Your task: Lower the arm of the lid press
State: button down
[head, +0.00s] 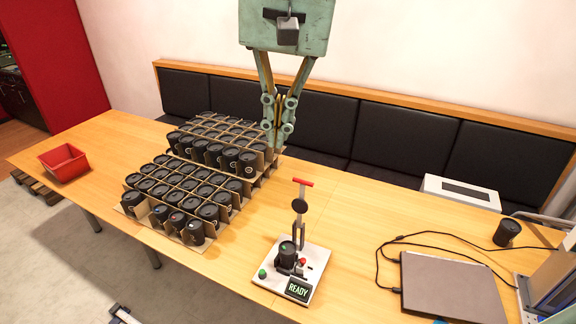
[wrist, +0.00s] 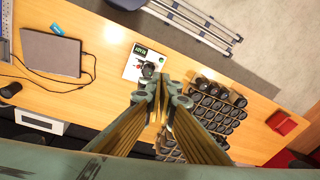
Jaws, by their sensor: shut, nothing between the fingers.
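The lid press (head: 293,262) stands on the table on a white base, with its lever arm (head: 300,205) upright and a red handle (head: 303,183) at the top. A dark cup (head: 286,254) sits on the base under the press. A small display on the base reads READY (head: 298,289), with a green button (head: 262,273) and a red button beside it. My gripper (head: 277,145) is shut and empty, above and behind the press, in front of the cup trays. In the wrist view the press (wrist: 146,64) lies beyond my fingertips (wrist: 162,85).
Cardboard trays of dark cups (head: 188,190) stand left of the press. A red bin (head: 63,162) is at the far left. A grey laptop (head: 452,288), cables and a dark cup (head: 506,232) lie to the right. A black bench runs behind the table.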

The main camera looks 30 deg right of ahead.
jog(key=w+d+f+m+g+y, duration=0.1)
jog(key=w+d+f+m, duration=0.5)
jog(key=w, duration=0.5)
jog(key=w+d+f+m+g, duration=0.1)
jog(key=w+d+m+g, duration=0.1)
jog(key=w+d+m, duration=0.5)
jog(key=w+d+f+m+y+b, duration=0.1)
jog(key=w+d+f+m, duration=0.3)
jog(key=w+d+f, duration=0.3)
jog(key=w+d+f+m+g+y, duration=0.1)
jog(key=w+d+f+m, duration=0.3)
jog(key=w+d+f, duration=0.4)
jog(key=shift+d+f+b, duration=0.4)
jog(key=shift+d+f, duration=1.7)
jog(key=shift+f, duration=0.7)
jog(key=s+a+f+p, duration=0.1)
jog(key=s+a+f, duration=0.3)
jog(key=f, duration=0.5)
jog(key=shift+a+f, duration=0.3)
jog(key=shift+a, duration=0.85)
